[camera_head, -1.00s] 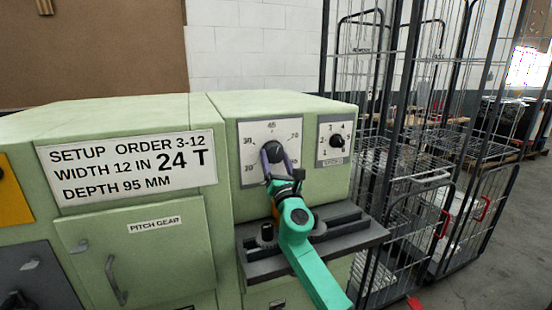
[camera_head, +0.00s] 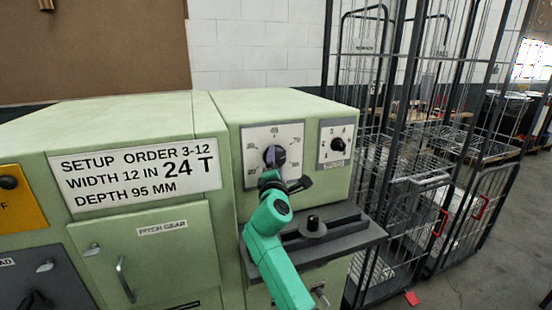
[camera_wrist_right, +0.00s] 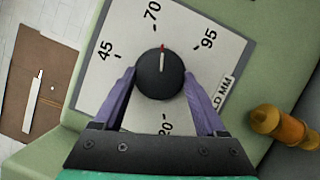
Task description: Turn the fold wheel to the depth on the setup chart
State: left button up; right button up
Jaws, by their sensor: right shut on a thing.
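The fold wheel is a round black knob (camera_wrist_right: 159,76) on a white dial plate (camera_head: 292,136) marked up to 95. The wrist view shows its red-and-white pointer between 70 and 95, nearer 70. My right gripper (camera_head: 274,158) is shut on the knob, with a purple finger on either side of it in the wrist view (camera_wrist_right: 160,90). In the head view the gripper hides much of the knob. The setup chart (camera_head: 140,176) reads order 3-12, width 12 in, 24 T, depth 95 mm. My left gripper is not in view.
A smaller knob (camera_head: 338,145) sits on a plate right of the dial. A pitch gear door (camera_head: 160,260) is at the left. Wire cages (camera_head: 400,180) stand close at the right.

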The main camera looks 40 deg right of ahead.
jog(key=m+p, duration=0.2)
jog(key=r+m+g+y+p, duration=0.1)
jog(key=m+p, duration=0.1)
jog(key=m, duration=0.1)
jog(key=m+g+y+p, duration=0.1)
jog(key=m+p, duration=0.1)
jog(key=shift+m+p, duration=0.3)
jog(key=shift+m, duration=0.1)
jog(key=shift+m+y+p, duration=0.4)
jog(key=shift+m+p, duration=0.1)
jog(key=shift+f, duration=0.1)
jog(key=o, duration=1.3)
jog(key=shift+d, duration=0.1)
